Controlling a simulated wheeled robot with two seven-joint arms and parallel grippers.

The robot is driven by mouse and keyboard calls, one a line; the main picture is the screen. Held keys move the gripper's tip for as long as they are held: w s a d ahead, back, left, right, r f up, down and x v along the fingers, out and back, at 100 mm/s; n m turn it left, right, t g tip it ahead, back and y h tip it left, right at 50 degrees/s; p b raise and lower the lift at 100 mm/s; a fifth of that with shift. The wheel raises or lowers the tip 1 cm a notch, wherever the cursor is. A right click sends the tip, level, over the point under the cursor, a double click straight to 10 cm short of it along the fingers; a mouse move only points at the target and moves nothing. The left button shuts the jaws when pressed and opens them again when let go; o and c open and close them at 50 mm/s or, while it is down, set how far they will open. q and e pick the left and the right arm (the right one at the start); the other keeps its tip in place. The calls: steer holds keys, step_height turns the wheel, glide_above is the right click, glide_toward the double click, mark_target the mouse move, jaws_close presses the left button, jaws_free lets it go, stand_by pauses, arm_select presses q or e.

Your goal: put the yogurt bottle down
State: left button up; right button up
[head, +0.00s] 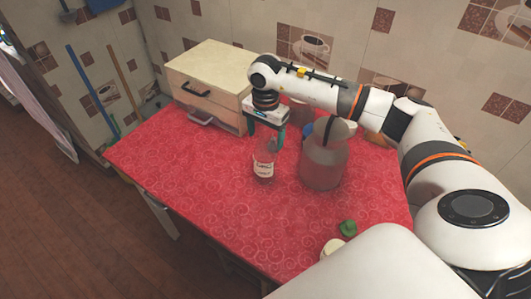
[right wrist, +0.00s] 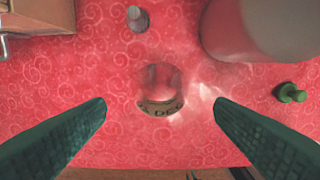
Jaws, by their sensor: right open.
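The yogurt bottle (head: 264,168), clear with a white label, stands upright on the red patterned oilcloth (head: 190,165). My right gripper (head: 265,138) is right above it, with its dark green fingers spread on either side of the bottle's top. In the right wrist view, the bottle (right wrist: 160,88) is seen from above, between and beyond the open fingertips (right wrist: 160,104), with gaps on both sides. I cannot tell exactly how far its top reaches between the fingers. My left gripper is out of view.
A large greyish jar (head: 324,160) stands close to the right of the bottle. A cream wooden drawer box (head: 210,75) is at the back left. A small green item (head: 348,227) and a whitish round item (head: 333,245) are near the front edge. The cloth's left side is clear.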

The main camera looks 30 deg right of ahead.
steer(key=shift+f, duration=0.75)
steer(key=c, duration=1.7)
steer(key=shift+r, duration=0.15)
